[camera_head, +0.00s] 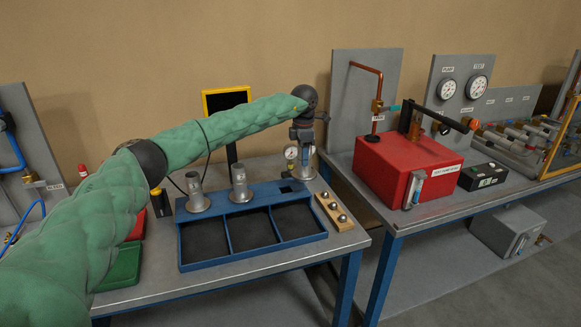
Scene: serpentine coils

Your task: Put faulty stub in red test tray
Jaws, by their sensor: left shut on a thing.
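My left gripper (304,139) points down at the back right corner of the blue tray. It is shut on a grey metal flanged stub (304,166), which stands upright under it; I cannot tell whether its base is clear of the surface. A small round gauge (291,153) is just left of this stub. Two similar stubs stand upright along the tray's back edge, one at left (196,194) and one in the middle (239,184). A red tray (138,228) shows at the bench's left, partly hidden by my left arm. My right gripper is out of view.
The blue tray (181,252) has three dark, empty compartments. A green tray (124,266) lies in front of the red one. A wooden block with metal balls (334,212) sits at right. A black screen with a yellow frame (226,99) stands behind. A red box (405,165) is on the right bench.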

